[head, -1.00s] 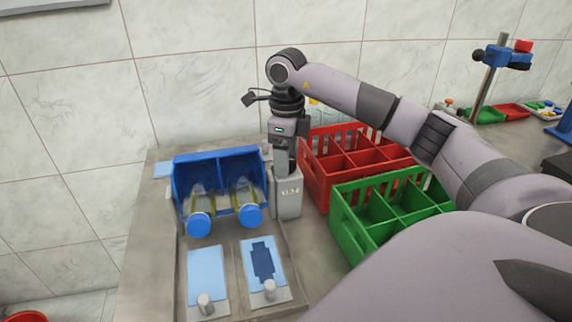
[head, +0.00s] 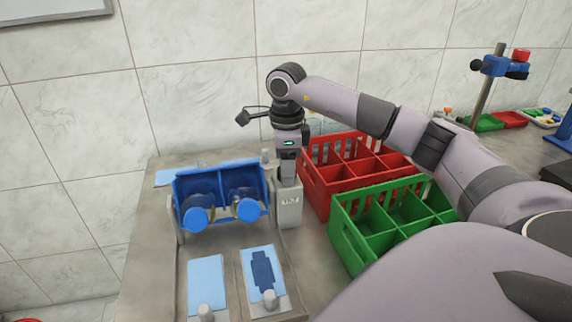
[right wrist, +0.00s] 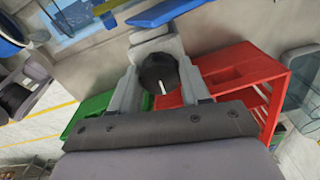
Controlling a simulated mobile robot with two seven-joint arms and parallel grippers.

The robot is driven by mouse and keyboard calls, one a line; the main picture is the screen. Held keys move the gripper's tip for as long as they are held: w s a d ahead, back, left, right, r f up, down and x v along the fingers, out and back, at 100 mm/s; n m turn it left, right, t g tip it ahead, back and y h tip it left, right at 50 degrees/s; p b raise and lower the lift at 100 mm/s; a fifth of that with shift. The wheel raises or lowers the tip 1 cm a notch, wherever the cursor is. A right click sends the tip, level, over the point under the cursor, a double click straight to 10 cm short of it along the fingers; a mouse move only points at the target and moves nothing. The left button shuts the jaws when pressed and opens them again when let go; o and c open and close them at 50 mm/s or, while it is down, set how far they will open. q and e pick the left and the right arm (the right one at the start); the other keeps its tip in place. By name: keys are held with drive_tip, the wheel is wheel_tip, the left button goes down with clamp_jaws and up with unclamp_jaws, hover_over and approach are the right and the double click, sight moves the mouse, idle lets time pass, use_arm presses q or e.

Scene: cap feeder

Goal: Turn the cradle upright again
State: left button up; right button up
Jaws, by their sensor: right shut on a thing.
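The blue cradle (head: 218,180) is tipped forward on its stand at the left of the bench. It holds two clear bottles whose blue caps (head: 195,218) face toward me and somewhat down. My right gripper (head: 289,176) is over the grey block (head: 289,207) at the cradle's right side. In the right wrist view its two fingers stand either side of a black knob (right wrist: 158,72) with a white pointer line, and they are shut on it. The head view hides the knob behind the gripper. My left gripper is not in view.
A red crate (head: 318,190) and a green crate (head: 350,243) with compartments stand close to the right of the block. Two light-blue pads (head: 206,275) lie in front of the cradle, with small pegs at their near ends. A stand with a blue clamp (head: 497,65) is at the far right.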

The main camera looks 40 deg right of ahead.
drive_tip(key=n, duration=0.5)
drive_tip(key=shift+p, duration=0.3)
drive_tip(key=o, duration=1)
drive_tip(key=shift+c, duration=0.2)
drive_tip(key=shift+r+m+p, duration=0.1)
drive_tip(key=shift+m+p, duration=0.3)
drive_tip(key=shift+m, duration=0.2)
drive_tip(key=m+p, duration=0.1)
drive_tip(key=m, duration=0.2)
drive_tip(key=m+p, duration=0.1)
drive_tip(key=m, duration=0.2)
drive_tip(key=shift+m, duration=1.1)
